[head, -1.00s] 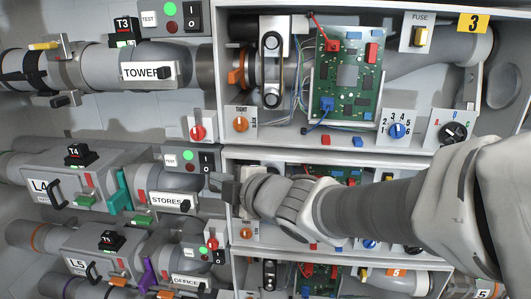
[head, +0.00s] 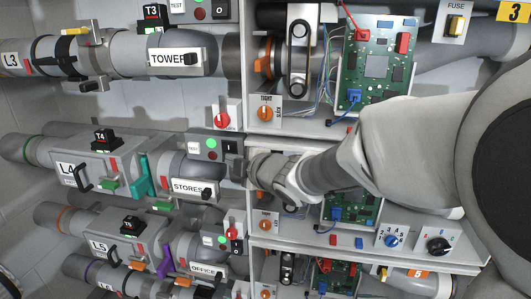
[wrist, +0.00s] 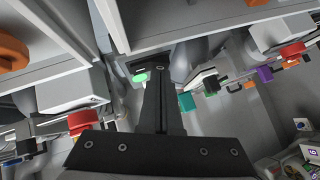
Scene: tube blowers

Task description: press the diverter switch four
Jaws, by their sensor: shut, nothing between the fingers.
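The row-four tube line carries an L4 label (head: 68,170), a T4 black switch box (head: 104,140) and a STORES label (head: 188,187). Above STORES is a grey panel (head: 199,153) with a lit green lamp (head: 211,143) and a black rocker switch (head: 230,146). My gripper (head: 237,168) is shut and empty, just below and right of that rocker in the head view. In the wrist view my shut gripper (wrist: 160,72) points at the panel, beside the green lamp (wrist: 140,78). The gripper hides the rocker there. I cannot tell whether the tips touch the panel.
A red knob (head: 222,119) sits above the panel and another red knob (head: 231,232) below. The cabinet shelf edge (head: 290,131) runs close to my arm on the right. A green circuit board (head: 376,66) stands in the upper bay. Similar tube rows lie above and below.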

